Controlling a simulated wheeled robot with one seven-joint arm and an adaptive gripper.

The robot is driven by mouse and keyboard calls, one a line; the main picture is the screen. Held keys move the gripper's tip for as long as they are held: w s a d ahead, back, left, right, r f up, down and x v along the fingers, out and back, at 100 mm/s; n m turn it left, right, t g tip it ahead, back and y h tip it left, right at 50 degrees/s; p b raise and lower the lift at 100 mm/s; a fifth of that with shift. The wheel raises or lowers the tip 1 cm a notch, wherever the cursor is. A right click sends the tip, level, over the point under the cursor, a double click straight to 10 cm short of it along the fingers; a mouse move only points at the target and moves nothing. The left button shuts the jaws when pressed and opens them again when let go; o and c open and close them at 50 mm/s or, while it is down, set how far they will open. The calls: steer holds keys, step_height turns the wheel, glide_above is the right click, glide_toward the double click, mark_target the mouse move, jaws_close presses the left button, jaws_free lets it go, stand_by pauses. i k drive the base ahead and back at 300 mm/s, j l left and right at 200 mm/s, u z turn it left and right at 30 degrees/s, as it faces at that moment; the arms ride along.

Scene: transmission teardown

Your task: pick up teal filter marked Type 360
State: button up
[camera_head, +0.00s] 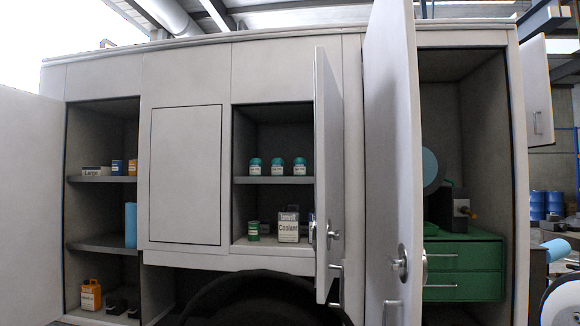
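Three small teal-capped containers with white labels stand upright in a row on the upper shelf of the middle open compartment: a left one (255,166), a middle one (277,166) and a right one (300,166). Their labels are too small to read, so I cannot tell which is marked Type 360. A green can (254,231) with a pale label stands on the floor of the same compartment. My gripper is not in view.
A Coolant jug (289,226) stands below the shelf. Open doors (328,170) and (392,160) jut out right of the middle compartment. The left compartment holds a blue cylinder (130,225) and an orange jug (91,295). Green drawers (463,270) sit at right. A black arch (262,300) is below.

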mark_target(256, 164)
steer(key=l, duration=0.55)
steer(key=i+j, duration=0.2)
steer(key=j, duration=0.15)
steer(key=i+j+z, duration=0.15)
steer(key=j, duration=0.2)
steer(key=i+j, duration=0.2)
steer(key=j, duration=0.15)
steer(key=i+j+z, duration=0.1)
steer(key=j, duration=0.3)
steer(key=i+j, duration=0.25)
steer(key=i+j+z, duration=0.15)
steer(key=j, duration=0.35)
steer(key=i+j, duration=0.15)
steer(key=j, duration=0.25)
